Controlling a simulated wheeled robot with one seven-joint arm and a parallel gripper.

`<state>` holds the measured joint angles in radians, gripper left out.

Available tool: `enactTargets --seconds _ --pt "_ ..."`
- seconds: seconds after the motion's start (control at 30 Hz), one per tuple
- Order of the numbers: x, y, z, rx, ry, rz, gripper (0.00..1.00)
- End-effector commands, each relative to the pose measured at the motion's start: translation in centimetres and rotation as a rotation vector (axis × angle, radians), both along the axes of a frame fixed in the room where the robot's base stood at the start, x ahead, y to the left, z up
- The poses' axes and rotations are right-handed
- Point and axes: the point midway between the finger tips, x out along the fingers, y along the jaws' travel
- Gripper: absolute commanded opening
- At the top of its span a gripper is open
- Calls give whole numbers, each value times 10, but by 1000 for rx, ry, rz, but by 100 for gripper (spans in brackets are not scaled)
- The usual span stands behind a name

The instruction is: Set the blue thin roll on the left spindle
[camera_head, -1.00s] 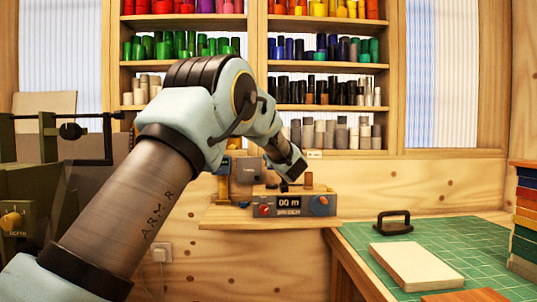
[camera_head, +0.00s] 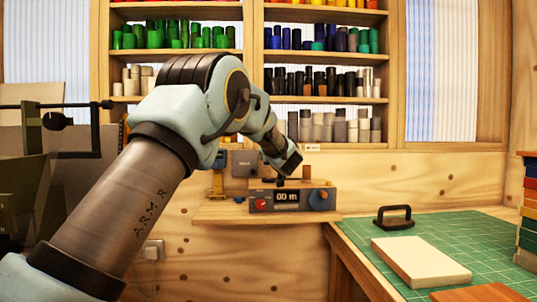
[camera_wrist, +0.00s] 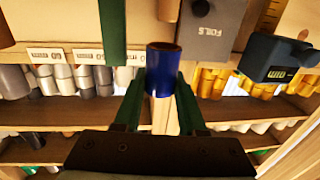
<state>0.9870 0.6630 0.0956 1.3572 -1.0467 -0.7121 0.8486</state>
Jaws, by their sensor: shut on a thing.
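The blue roll (camera_wrist: 163,75) is between the two green fingers of my gripper (camera_wrist: 160,108) in the wrist view, with its brown-rimmed end facing away from the palm. My gripper is shut on it. In the head view my gripper (camera_head: 283,170) hangs just above the winder (camera_head: 292,197), near its left half. The roll is small and dark there, and I cannot tell whether it touches a spindle. A brown upright piece (camera_head: 307,173) stands on the winder's right side. The left spindle is not clearly visible under my gripper.
The winder sits on a wooden ledge (camera_head: 215,213) against the wall. Shelves of coloured rolls (camera_head: 325,40) rise behind. A grey box marked FOILS (camera_wrist: 210,25) and a dark gauge (camera_wrist: 280,60) are close in the wrist view. The green mat (camera_head: 470,240) is at right.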

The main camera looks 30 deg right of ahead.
Motion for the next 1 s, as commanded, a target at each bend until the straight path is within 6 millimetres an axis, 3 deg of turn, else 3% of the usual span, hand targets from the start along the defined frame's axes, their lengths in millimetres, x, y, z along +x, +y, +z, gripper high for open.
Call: enactTargets --seconds 1.0 --pt "0 0 -47 -1 0 1 0"
